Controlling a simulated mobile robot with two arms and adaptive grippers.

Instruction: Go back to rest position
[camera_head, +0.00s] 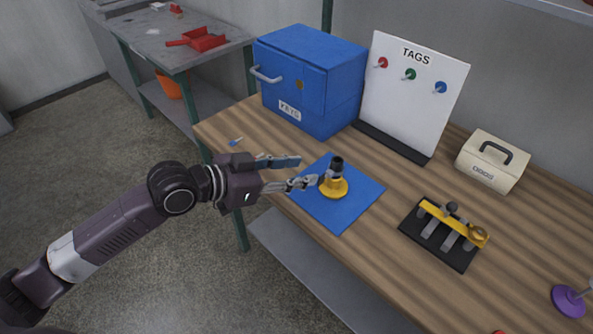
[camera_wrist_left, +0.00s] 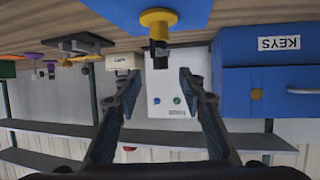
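My left gripper (camera_head: 308,171) reaches in from the left at the edge of the blue mat. Its two fingers are spread apart with nothing between them. In the left wrist view the open gripper (camera_wrist_left: 159,82) shows too, its fingers well apart. A yellow piece with a black top (camera_head: 334,188) stands upright on the blue mat (camera_head: 345,218), just beyond the fingertips. In the wrist view, which is upside down, the yellow piece (camera_wrist_left: 158,18) shows ahead of the gap between the fingers. My right gripper is in neither view.
A blue KEYS cabinet (camera_head: 300,75) and a white TAGS board (camera_head: 412,90) stand at the back of the wooden table. A cream box (camera_head: 492,165), a black rack with a yellow bar (camera_head: 440,240) and a purple-based piece (camera_head: 568,301) are further right. Open floor lies left.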

